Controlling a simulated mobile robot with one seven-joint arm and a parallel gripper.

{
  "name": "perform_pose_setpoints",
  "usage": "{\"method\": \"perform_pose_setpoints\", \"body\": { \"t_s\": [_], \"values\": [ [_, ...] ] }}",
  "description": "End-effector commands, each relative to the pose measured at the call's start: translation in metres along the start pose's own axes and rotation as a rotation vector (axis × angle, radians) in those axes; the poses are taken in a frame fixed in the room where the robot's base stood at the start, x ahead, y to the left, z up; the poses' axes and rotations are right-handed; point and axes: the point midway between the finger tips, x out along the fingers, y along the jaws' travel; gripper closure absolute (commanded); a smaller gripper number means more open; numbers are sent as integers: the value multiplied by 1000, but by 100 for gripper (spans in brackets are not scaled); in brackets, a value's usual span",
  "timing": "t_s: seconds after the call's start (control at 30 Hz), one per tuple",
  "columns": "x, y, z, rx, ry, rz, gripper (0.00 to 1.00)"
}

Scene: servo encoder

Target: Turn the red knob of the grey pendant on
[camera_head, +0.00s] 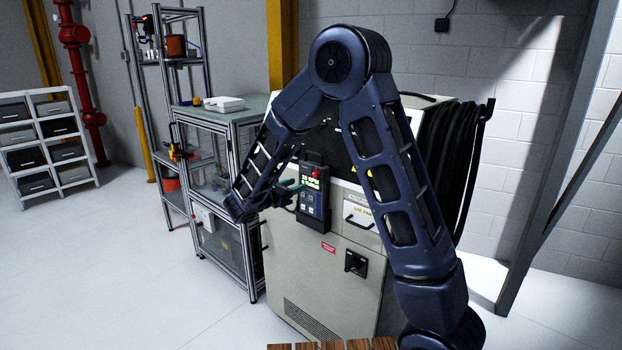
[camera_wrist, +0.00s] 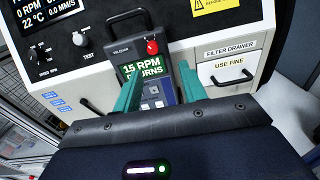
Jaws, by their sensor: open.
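The grey pendant (camera_head: 312,192) hangs on the front of a beige machine, with a lit green display, buttons and a dark handle on top. Its red knob (camera_head: 316,173) sits at the upper right of the pendant face. In the wrist view the red knob (camera_wrist: 152,47) is above the display, which reads "15 RPM" with a second line partly legible. My gripper (camera_head: 298,186) is in front of the pendant. In the wrist view its two green fingers (camera_wrist: 160,78) are open, one either side of the pendant's lower part, below the knob. Nothing is between them but the pendant's face.
The beige machine (camera_head: 300,270) has a black rotary switch (camera_head: 356,263) below. A filter drawer handle (camera_wrist: 238,70) is right of the pendant, a test knob (camera_wrist: 80,39) left. A framed glass cabinet (camera_head: 235,215) stands left.

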Motion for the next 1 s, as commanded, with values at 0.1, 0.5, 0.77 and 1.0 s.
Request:
{"method": "perform_pose_setpoints", "body": {
  "t_s": [0.1,0.5,0.77,1.0],
  "values": [
    [-8,10,-5,-21,-24,29,58],
    [36,12,-4,-25,-28,31,58],
    [77,13,-3,-24,-28,31,58],
    [96,14,-2,-24,-28,33,58]
  ]
}}
